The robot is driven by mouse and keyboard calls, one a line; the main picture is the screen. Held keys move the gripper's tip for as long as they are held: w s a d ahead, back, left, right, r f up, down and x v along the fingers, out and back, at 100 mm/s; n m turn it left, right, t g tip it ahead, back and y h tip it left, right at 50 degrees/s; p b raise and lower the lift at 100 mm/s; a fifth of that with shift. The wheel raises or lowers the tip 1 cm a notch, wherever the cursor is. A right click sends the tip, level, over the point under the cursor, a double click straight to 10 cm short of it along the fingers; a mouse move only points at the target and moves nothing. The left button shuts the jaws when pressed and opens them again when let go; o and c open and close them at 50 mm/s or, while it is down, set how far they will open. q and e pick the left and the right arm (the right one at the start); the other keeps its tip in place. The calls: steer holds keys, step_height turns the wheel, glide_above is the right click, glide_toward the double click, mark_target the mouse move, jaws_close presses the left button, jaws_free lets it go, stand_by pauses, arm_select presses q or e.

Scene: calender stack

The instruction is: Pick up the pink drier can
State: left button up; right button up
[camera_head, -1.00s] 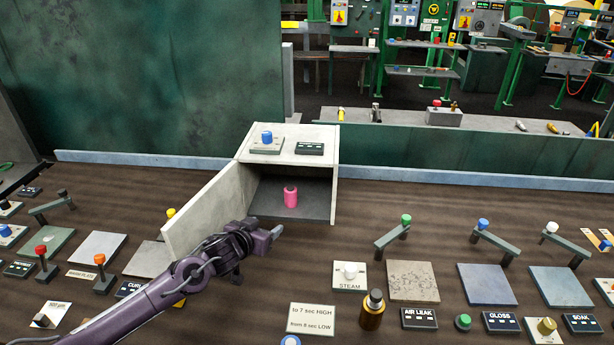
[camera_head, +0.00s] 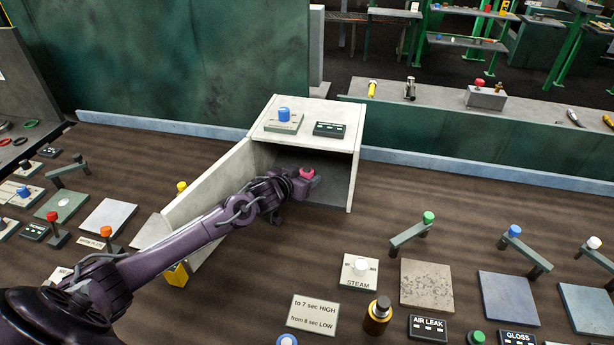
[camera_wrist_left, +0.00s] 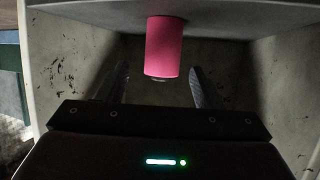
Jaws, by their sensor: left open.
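The pink drier can (camera_head: 307,171) stands inside an open grey box (camera_head: 356,150). In the head view my left gripper (camera_head: 303,183) is at the box's opening and hides most of the can. In the left wrist view the can (camera_wrist_left: 164,46) shows between and beyond the two dark fingers, which are spread on either side of it. My left gripper (camera_wrist_left: 158,85) is open and empty. Whether a finger touches the can cannot be told. My right gripper is not in view.
The box's open door (camera_head: 210,183) stands just left of my left arm. A blue knob (camera_head: 284,114) and a dark label block sit on the box top. Bare table lies right of the box.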

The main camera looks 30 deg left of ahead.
mark_target(307, 169)
arm_select(q)
steer(key=shift+x, duration=1.15)
steer(key=shift+w+a+f, duration=0.1)
steer(key=shift+w+f, duration=0.05)
steer(key=shift+w, duration=0.35)
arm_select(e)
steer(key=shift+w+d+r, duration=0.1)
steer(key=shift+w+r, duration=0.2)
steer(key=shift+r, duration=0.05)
arm_select(q)
steer(key=shift+c, duration=0.4)
steer(key=c, duration=1)
